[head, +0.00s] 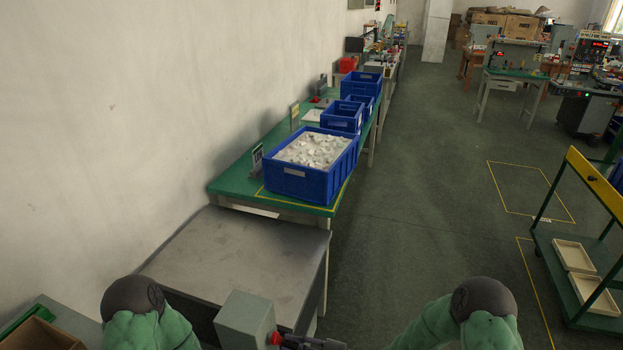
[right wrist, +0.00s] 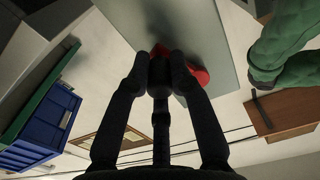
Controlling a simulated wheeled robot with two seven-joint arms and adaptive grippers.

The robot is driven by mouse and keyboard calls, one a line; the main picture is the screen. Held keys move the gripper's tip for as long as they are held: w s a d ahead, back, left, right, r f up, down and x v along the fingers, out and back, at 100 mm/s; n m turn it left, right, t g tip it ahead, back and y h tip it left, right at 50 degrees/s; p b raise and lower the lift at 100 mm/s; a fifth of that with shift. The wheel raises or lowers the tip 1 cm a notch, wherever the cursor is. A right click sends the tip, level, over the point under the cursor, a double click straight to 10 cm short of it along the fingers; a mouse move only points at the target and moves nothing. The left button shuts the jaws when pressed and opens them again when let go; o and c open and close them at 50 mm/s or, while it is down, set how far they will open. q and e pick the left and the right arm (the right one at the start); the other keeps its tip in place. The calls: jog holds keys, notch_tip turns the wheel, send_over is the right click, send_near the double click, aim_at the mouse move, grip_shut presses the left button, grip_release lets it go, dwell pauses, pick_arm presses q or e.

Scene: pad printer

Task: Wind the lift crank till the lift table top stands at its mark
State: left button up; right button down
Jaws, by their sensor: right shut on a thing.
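The lift table top (head: 240,250) is a bare, flat grey plate at the lower middle of the head view. A grey-green housing (head: 245,318) stands at its near edge, with a red part (head: 275,338) on its right side. In the right wrist view, my right gripper (right wrist: 157,72) is shut on the dark handle of the lift crank (right wrist: 160,68). The red part (right wrist: 197,76) shows behind the fingers, against the grey housing (right wrist: 185,35). The rest of the crank is hidden by the fingers. I cannot make out the height mark. My left gripper is in neither view.
A green bench (head: 235,183) stands beyond the lift table, along the wall. It carries a blue crate (head: 305,182) full of pale pieces and smaller blue bins (head: 342,117). A trolley (head: 580,245) with shallow trays stands at the right. The floor between (head: 420,200) is clear.

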jog(key=shift+s+f, duration=0.1)
jog(key=shift+s, duration=0.1)
jog(key=shift+s+a+f, duration=0.1)
jog(key=shift+s+a, duration=0.15)
jog(key=shift+s, duration=0.5)
jog(key=shift+s+a, duration=0.25)
jog(key=shift+s, duration=0.45)
jog(key=shift+s, duration=0.1)
jog(key=shift+s+a+r+p, duration=0.25)
jog(key=shift+s+r+p, duration=0.2)
jog(key=shift+s, duration=0.15)
jog(key=shift+s+a+r+p, duration=0.2)
jog(key=shift+s+r+p, duration=0.15)
jog(key=shift+s, duration=0.25)
jog(key=shift+r, duration=0.1)
jog(key=r+p, duration=0.1)
jog(key=s+r+p, duration=0.1)
jog(key=shift+s+a+r, duration=0.15)
jog(key=shift+a+r, duration=0.05)
jog(key=shift+r, duration=0.2)
